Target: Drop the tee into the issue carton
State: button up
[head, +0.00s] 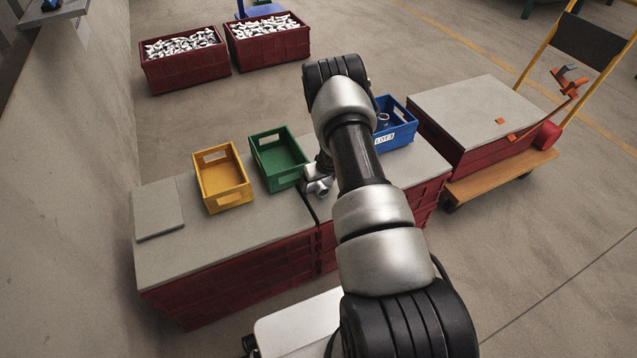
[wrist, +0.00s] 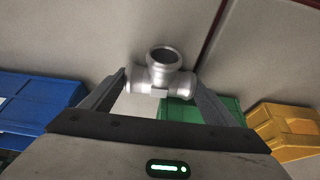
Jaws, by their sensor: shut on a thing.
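The tee is a silver metal pipe fitting (wrist: 163,77), held between the two fingertips of my gripper (wrist: 157,88) in the wrist view. One round opening faces up in that picture. In the head view the tee (head: 320,187) shows beside my arm, over the grey bench top between the green and blue crates; my arm hides most of the gripper (head: 312,172). I cannot tell its height above the bench. No box is marked as the issue carton in a way I can read. The candidates are a yellow crate (head: 222,180), a green crate (head: 279,160) and a blue crate (head: 395,125) with a white label.
The grey bench top (head: 240,228) has a flat grey plate (head: 158,208) at its left end. Two red crates of fittings (head: 185,65) (head: 268,45) stand on the floor behind. A trolley (head: 500,178) stands to the right, with a covered red crate and orange pieces.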

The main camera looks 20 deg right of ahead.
jog(key=o, duration=1.6)
jog(key=shift+f, duration=0.15)
